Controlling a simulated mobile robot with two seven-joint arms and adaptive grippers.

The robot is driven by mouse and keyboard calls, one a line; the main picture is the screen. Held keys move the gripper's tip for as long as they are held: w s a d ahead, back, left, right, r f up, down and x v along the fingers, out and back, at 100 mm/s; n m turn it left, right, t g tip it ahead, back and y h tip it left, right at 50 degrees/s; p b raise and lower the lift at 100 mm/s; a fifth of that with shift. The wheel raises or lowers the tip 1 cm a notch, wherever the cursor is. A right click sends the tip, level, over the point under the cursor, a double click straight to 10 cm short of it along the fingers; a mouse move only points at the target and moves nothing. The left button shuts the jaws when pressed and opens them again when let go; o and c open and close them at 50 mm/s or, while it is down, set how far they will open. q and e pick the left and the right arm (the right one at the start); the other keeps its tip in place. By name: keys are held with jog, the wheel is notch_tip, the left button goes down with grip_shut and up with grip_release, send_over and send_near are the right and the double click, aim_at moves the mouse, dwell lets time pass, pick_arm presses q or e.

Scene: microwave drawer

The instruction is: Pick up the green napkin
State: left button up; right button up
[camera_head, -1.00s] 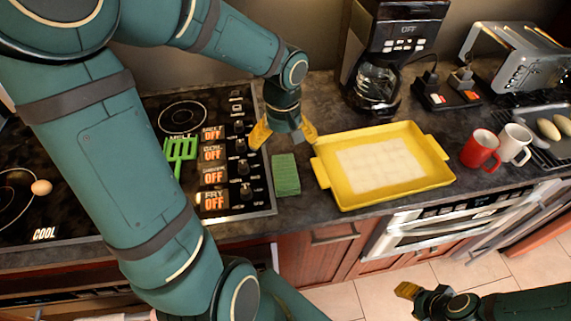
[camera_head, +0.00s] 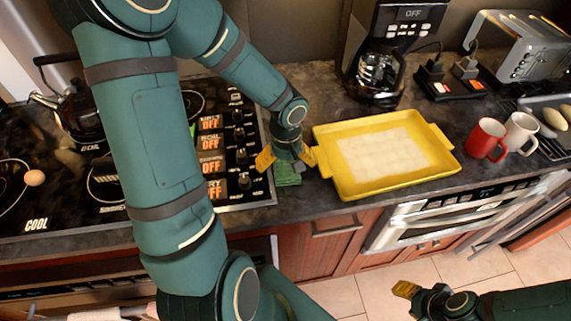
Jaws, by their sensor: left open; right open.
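The green napkin (camera_head: 287,178) lies on the dark counter between the stove and the yellow tray. Most of it is hidden under my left gripper. My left gripper (camera_head: 287,163) is open above the napkin, with one yellow finger on each side of it. I cannot tell whether the fingers touch the napkin or the counter. My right gripper (camera_head: 407,291) is at the lower right, over the floor, away from the counter. It is open and empty.
The yellow tray (camera_head: 440,172) stands just right of my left gripper. The stove (camera_head: 232,196) with its knobs is on the left. A coffee maker (camera_head: 398,50), red mug (camera_head: 484,139), white mug (camera_head: 519,132) and toaster (camera_head: 520,47) stand to the right.

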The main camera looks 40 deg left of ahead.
aim_at(286, 164)
pick_arm(q)
jog(key=shift+f, duration=0.3)
jog(key=c, duration=1.1)
jog(key=shift+r, duration=0.1)
notch_tip(286, 164, up, 10)
jog(key=shift+p, duration=1.25)
